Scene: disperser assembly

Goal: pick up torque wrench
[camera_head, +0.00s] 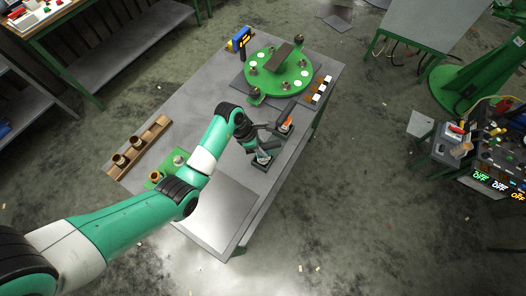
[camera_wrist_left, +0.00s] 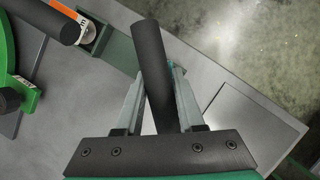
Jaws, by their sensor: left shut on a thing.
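A dark cylindrical handle, which I take to be the torque wrench (camera_wrist_left: 150,50), lies between the fingers of my left gripper (camera_wrist_left: 158,90) in the left wrist view. The gripper is shut on it, and the handle slants across the fingers. In the head view my left gripper (camera_head: 261,152) is low over the grey table, and the wrench is mostly hidden by it. I cannot tell whether the wrench is lifted clear of its support. My right gripper is not in view.
An orange and black tool (camera_head: 286,123) in a green holder is close beside the gripper. Behind it is a round green fixture (camera_head: 268,82) with posts. A blue and yellow drill-like tool (camera_head: 239,40) stands at the back. A wooden rack (camera_head: 150,138) is at left.

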